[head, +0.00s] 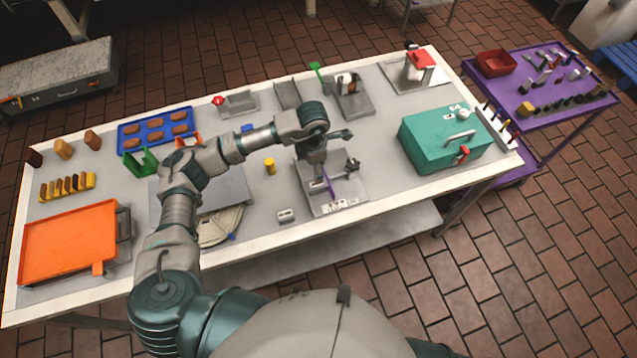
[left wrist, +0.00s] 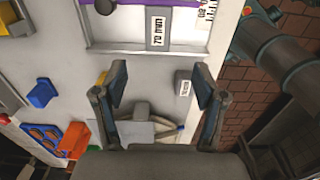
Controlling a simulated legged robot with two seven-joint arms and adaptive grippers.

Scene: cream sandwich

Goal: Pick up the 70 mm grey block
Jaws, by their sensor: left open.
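A grey piece with a readable "70 mm" label (left wrist: 157,30) sits at the edge of a pale grey fixture in the left wrist view. A loose grey block (left wrist: 184,88) with a small white label I cannot read lies apart from the fixture; it also shows in the head view (head: 286,215), left of the fixture (head: 352,192). My left gripper (left wrist: 160,75) is open and empty, pointing down at the table, with the loose block near one fingertip in the picture. In the head view, the left gripper (head: 316,180) hangs over the fixture's left part. My right gripper is not in view.
A purple strip (head: 330,181) lies on the fixture. An orange tray (head: 70,240) and blue tray (head: 130,131) are further left. Bare tabletop surrounds the loose block.

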